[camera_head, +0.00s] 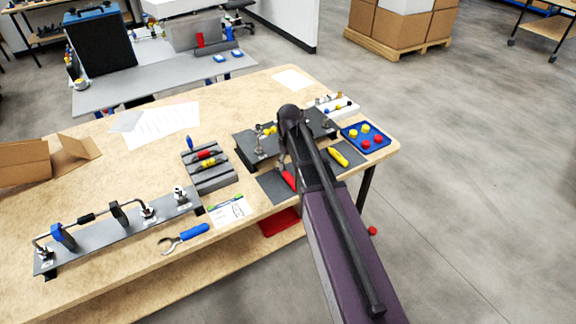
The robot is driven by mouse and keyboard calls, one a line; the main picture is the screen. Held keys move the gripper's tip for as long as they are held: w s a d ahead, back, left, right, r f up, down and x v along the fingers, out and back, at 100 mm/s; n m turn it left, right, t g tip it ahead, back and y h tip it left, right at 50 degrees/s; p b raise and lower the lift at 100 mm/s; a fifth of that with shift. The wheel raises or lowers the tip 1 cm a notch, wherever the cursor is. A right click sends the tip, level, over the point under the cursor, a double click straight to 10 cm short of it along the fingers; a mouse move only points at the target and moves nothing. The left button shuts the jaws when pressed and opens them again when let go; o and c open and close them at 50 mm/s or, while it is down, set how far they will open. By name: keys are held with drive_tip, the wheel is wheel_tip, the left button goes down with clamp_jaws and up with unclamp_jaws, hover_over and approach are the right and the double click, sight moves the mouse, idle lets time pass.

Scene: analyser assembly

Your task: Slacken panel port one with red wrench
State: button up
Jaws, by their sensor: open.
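The red wrench (288,179) lies on a dark mat (270,186) at the front of the wooden table, partly hidden by my arm. Its metal head points toward the panel. The dark panel (250,152) stands just behind the mat and carries several metal fittings, some with yellow parts (270,130). I cannot tell which fitting is port one, and my arm covers part of the panel. My gripper (291,150) is over the front of the panel, close to the wrench, mostly hidden by my arm. It is open, and I see nothing held.
A yellow-handled tool (338,157) lies on another mat to the right, beside a blue tray (366,137) of red and yellow caps. A grey tool rack (210,172), blue wrench (183,238) and long pipe assembly (115,232) are left. The table's back middle is mostly clear.

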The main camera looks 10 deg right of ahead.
sight(289, 177)
idle(0.4)
wheel_tip(289, 177, down, 6)
drive_tip(key=b, duration=0.6)
drive_tip(key=shift+f, duration=0.2)
idle(0.3)
clamp_jaws()
drive_tip(key=shift+r, duration=0.1)
drive_tip(key=r+p, duration=0.2)
drive_tip(key=s+r+p, duration=0.1)
drive_tip(key=r, duration=0.1)
drive_tip(key=r+p, duration=0.2)
drive_tip(key=shift+s+d+p, duration=0.2)
drive_tip(key=shift+d+p, duration=0.05)
drive_tip(key=shift+p, duration=0.1)
